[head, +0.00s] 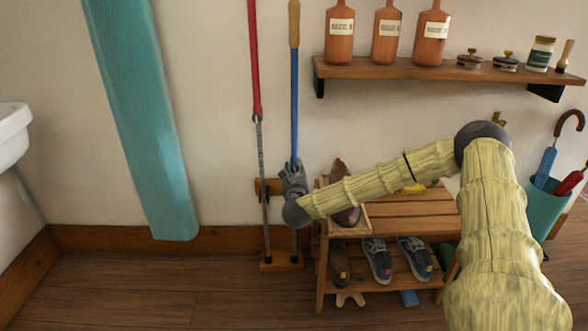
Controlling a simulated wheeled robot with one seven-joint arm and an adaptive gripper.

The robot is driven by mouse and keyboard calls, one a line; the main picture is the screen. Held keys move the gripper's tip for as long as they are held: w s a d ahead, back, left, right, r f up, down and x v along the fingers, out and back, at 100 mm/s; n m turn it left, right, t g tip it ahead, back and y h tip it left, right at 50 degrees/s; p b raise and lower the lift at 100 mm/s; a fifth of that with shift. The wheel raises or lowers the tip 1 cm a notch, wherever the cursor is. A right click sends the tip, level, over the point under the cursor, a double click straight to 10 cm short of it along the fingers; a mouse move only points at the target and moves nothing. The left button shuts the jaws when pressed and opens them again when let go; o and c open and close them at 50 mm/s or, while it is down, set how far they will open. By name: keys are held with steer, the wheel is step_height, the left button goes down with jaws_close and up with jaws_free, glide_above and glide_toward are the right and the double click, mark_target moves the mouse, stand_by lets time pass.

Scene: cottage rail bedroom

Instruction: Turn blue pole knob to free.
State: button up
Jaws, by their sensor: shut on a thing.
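The blue pole (295,95) stands upright against the wall, with a wooden grip (294,22) at its top. My gripper (292,168) is at the lower end of the blue section and is shut there. My gripper covers the knob, so the knob's shape and turn position cannot be seen.
A red pole (254,60) stands close on the left. A wooden bracket (267,187) is behind. A shoe rack (410,207) stands under my forearm on the right. A bottle shelf (440,70) is above. A teal board (150,130) leans left.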

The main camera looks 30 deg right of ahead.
steer(key=n+p, duration=0.2)
steer(key=n, duration=0.2)
steer(key=shift+r+n, duration=0.15)
steer(key=shift+n, duration=0.15)
steer(key=n+p, duration=0.2)
steer(key=n, duration=0.1)
steer(key=shift+w+a+n+p, duration=0.1)
steer(key=shift+n+p, duration=0.2)
steer(key=shift+n, duration=0.1)
steer(key=n+p, duration=0.2)
steer(key=n, duration=0.1)
steer(key=shift+f+n+p, duration=0.25)
steer(key=shift+n+p, duration=0.55)
steer(key=shift+n, duration=0.9)
steer(key=shift+f, duration=0.1)
steer(key=o, duration=1)
